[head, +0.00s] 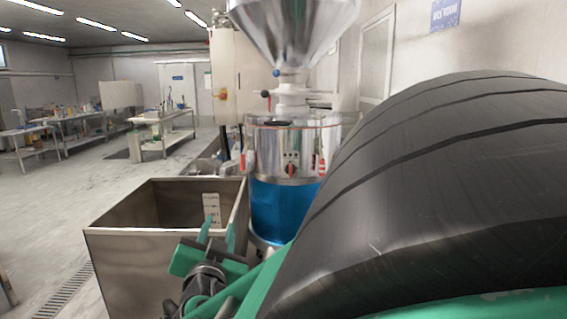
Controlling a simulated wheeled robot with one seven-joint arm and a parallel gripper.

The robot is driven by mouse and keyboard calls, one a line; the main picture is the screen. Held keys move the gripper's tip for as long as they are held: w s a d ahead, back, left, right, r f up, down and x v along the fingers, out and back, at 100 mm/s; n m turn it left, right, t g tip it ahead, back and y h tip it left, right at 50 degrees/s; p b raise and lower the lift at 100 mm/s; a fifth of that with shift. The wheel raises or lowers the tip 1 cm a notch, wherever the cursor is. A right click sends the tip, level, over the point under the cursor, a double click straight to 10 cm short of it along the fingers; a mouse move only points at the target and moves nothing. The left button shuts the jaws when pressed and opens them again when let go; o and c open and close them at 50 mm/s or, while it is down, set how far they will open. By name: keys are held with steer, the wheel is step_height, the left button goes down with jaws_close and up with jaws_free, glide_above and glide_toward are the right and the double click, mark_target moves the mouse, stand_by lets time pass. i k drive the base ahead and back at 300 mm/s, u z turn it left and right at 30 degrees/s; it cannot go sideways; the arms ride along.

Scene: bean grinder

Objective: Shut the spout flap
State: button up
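The grinder (287,150) stands upright in the middle of the head view, with a steel hopper (293,30) on top, a steel drum body and a blue lower part (283,208). I cannot make out the spout or its flap; the lower right side of the grinder is hidden by my own large black and green arm link. My gripper (219,224) is low in the view, in front of the grinder and at its lower left. Its two teal fingers point up and stand apart, with nothing seen between them.
An open steel bin (130,250) stands left of the grinder, overlapped by my gripper in the picture. A white marked plate (212,209) shows at the bin's inner right side. Work tables (165,125) stand far back left.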

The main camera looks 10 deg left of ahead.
mark_target(214, 162)
steer(key=u, duration=0.05)
steer(key=k, duration=0.3)
steer(key=u, duration=0.95)
steer(key=i, duration=1.95)
steer(key=z, duration=1.15)
